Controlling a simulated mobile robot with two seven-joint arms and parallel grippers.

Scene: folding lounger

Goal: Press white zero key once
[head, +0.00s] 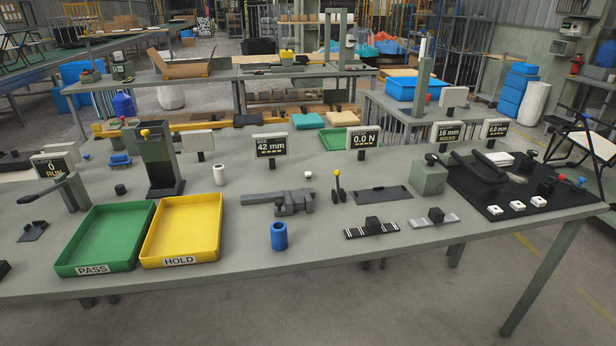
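White keys stand in a row on the black mat (470,190) at the right end of the table: a left one (494,210), a middle one (517,206) and a right one (539,202). Their markings are too small to read, so I cannot tell which is the zero key. A display reading 0.0 mm (495,129) stands behind the mat, and one reading 16 mm (447,133) is to its left. Neither of my grippers is in view.
A green PASS tray (75,262) and yellow HOLD tray (215,215) lie at the left. A blue cylinder (279,236), a grey caliper-like tool (285,201) and a green-grey block (428,180) stand mid-table. The front-centre tabletop is mostly clear.

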